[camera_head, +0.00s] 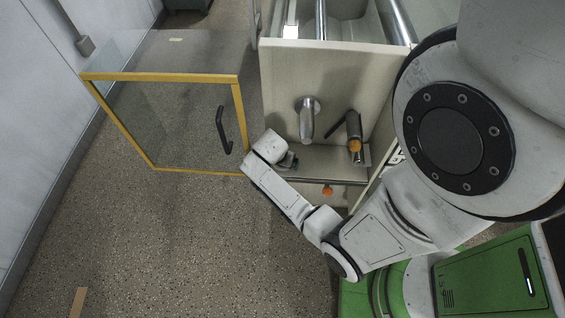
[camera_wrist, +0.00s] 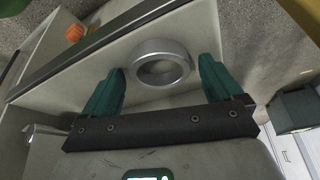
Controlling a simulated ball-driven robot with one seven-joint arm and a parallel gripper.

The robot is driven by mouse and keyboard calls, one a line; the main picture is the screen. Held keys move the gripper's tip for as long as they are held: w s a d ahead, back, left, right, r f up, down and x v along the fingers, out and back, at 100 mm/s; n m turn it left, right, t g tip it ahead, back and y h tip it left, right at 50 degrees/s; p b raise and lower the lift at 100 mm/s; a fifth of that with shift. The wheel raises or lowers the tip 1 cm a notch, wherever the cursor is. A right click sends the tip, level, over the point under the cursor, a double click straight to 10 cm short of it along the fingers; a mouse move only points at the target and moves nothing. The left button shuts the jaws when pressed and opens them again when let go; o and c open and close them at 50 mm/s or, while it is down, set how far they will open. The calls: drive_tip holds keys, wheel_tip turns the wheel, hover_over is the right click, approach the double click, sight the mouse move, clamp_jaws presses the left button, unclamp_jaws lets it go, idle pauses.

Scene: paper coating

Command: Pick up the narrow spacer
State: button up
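A silver ring, which looks like the narrow spacer (camera_wrist: 160,45), lies flat on a pale ledge in the wrist view. My gripper (camera_wrist: 161,66) is open, with one teal finger on each side of the ring in that view. The fingers look apart from the ring; whether the tips are level with it I cannot tell. In the head view my gripper (camera_head: 287,160) is at the left end of the machine's ledge (camera_head: 325,158). I cannot make out the ring there; my wrist covers that spot.
An open glass door with a yellow frame (camera_head: 160,76) and black handle (camera_head: 223,130) stands just left of my gripper. An orange knob (camera_head: 327,190) is below the ledge.

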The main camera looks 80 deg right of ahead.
drive_tip(key=c, duration=0.9)
